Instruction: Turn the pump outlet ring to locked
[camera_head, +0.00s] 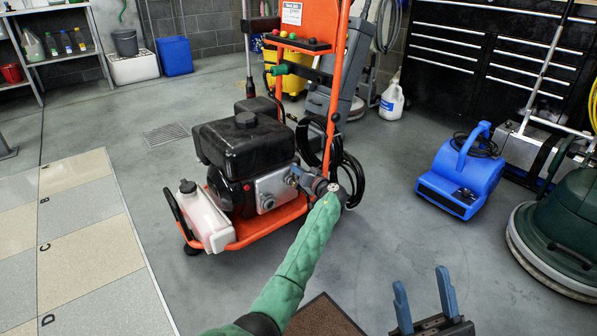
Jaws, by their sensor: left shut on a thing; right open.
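The pressure washer (245,160) stands on the grey floor, with an orange frame, a black engine and a white tank. Its pump (272,190) faces right, and the pump outlet ring (319,186) is at the pump's right end. My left arm, in a green quilted sleeve, reaches up to the outlet. My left gripper (336,191) is at the ring and shut on it, though the sleeve and wrist hide most of the fingers. The ring's markings are too small to read. My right gripper (421,278) is open and empty at the bottom right, well away from the washer.
A black hose (352,178) hangs behind the outlet. A blue floor blower (461,170) and a green floor machine (562,225) stand at the right. A brown mat (325,318) lies at the bottom. Tiled floor panels (85,240) lie at the left. The floor between washer and blower is clear.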

